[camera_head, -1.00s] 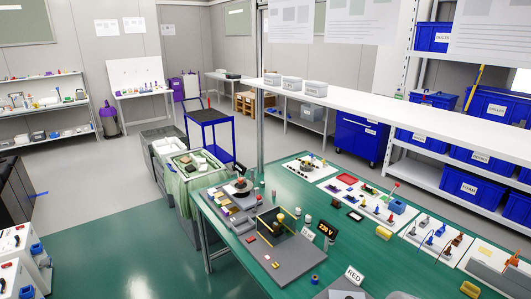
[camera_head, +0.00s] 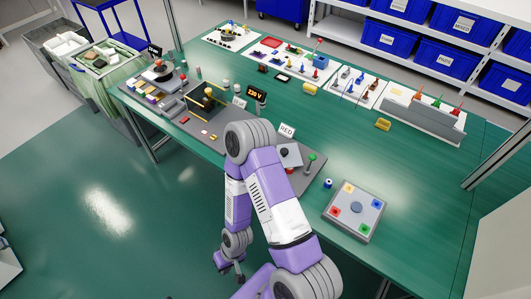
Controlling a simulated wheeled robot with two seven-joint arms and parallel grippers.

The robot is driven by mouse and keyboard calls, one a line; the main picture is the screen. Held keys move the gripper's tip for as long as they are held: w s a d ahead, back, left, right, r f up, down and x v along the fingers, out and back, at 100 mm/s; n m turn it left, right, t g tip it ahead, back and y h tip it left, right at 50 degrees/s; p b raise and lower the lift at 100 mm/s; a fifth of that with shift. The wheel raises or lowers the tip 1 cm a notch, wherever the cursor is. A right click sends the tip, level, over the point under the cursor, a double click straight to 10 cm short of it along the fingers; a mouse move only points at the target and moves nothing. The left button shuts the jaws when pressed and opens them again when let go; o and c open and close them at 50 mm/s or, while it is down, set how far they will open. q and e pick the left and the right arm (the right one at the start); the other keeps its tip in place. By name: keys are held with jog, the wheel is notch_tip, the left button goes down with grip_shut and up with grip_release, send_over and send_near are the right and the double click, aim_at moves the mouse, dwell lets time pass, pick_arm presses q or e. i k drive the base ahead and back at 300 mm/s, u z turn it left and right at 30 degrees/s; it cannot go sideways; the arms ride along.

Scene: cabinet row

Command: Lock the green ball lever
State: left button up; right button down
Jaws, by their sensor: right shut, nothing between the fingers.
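The lever with a green ball (camera_head: 312,157) stands at the right end of a grey panel (camera_head: 222,126) on the green table. Its stem looks nearly upright, leaning slightly; I cannot tell its lock state. My purple and white right arm rises in front of the panel and hides part of it. My right gripper (camera_head: 231,272) is low, in front of the table edge and over the floor, well left of and apart from the lever. It is shut and empty. My left gripper is out of view.
A grey box with coloured squares (camera_head: 355,211) and a small blue cylinder (camera_head: 328,183) lie right of the lever. A RED sign (camera_head: 287,131) and a 230 V display (camera_head: 256,94) stand behind my arm. The table right of the box is clear.

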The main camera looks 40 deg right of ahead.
aim_at(312, 157)
jog(key=u, duration=0.75)
jog(key=k, duration=0.95)
jog(key=z, duration=0.8)
